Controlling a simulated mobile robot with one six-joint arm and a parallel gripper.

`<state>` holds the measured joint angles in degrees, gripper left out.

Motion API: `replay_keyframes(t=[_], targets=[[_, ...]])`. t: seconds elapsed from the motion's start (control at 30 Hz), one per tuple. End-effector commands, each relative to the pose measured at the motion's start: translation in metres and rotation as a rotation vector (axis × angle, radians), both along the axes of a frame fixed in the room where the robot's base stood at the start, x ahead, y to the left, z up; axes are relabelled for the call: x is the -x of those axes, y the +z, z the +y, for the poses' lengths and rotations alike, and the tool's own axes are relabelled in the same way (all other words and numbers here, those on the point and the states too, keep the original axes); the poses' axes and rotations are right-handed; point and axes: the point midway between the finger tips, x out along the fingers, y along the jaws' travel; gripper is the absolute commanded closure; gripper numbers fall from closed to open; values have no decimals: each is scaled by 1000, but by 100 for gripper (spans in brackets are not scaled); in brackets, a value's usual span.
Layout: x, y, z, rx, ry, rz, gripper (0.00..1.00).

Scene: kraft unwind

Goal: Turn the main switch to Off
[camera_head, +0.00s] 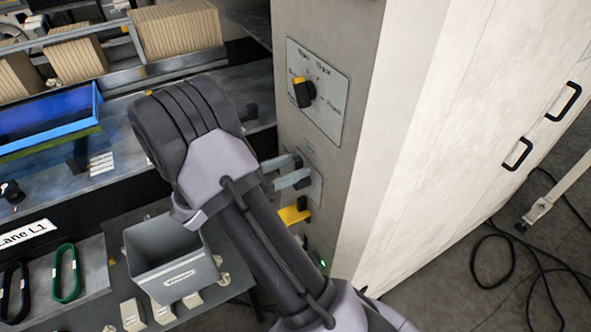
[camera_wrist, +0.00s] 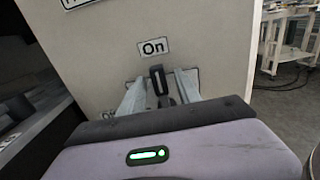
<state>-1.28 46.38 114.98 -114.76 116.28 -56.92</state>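The main switch shows in the wrist view as a dark upright handle (camera_wrist: 158,80), pointing up at the label "On" (camera_wrist: 153,47). My gripper (camera_wrist: 159,84) is open, with one grey finger on each side of the handle. Gaps show between the handle and both fingers, and I cannot tell whether either finger touches it. Another label (camera_wrist: 108,117) at lower left is mostly hidden by the left finger. In the head view my gripper (camera_head: 292,173) is at the small lower plate (camera_head: 314,190) on the grey cabinet.
A black and yellow rotary knob (camera_head: 304,92) sits on a larger plate above. A yellow part (camera_head: 293,214) projects just below my gripper. A grey bin (camera_head: 175,262) and blue tray (camera_head: 50,118) stand left. Cables (camera_head: 510,258) lie on the floor at right.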

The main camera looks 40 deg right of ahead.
Motion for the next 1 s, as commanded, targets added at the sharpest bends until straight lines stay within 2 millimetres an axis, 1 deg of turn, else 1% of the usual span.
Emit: replay_keyframes(t=[0.13,0.37,0.5,0.57,1.0], targets=[[2,0,-8,0,0,-1,60],[2,1,-9,0,0,-1,60],[2,1,-9,0,0,-1,88],[2,1,-9,0,0,-1,99],[2,0,-8,0,0,0,100]])
